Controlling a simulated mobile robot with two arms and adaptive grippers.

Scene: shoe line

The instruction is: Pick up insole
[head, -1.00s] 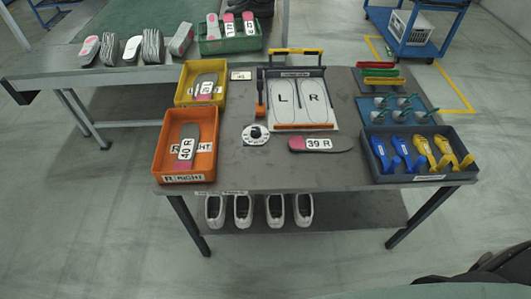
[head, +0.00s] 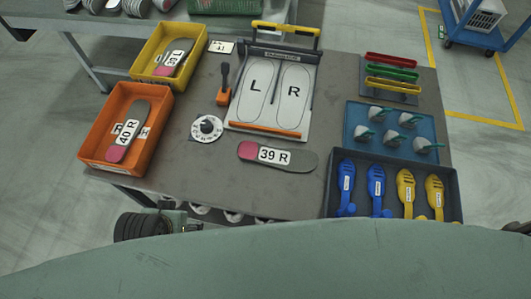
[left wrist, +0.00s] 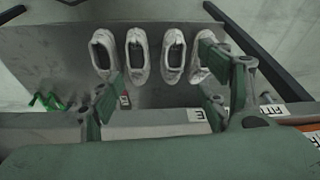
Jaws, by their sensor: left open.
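A grey insole with a pink heel, labelled 39 R (head: 277,156), lies flat on the table in front of the white L/R board. Another insole, labelled 40 R (head: 127,132), lies in the orange bin (head: 92,140). A third insole (head: 174,57) lies in the yellow bin (head: 141,58). My left gripper (left wrist: 160,70) is open and empty in the left wrist view, its fingers apart over the front table edge and the lower shelf. It is away from the insoles. My right gripper is not in view.
The L/R board (head: 232,112) has a yellow handle. A dial (head: 207,128) stands beside it. At right are a blue tray with pegs (head: 350,120) and a dark bin (head: 335,212) with blue and yellow tools. White shoes (left wrist: 137,52) stand on the lower shelf.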

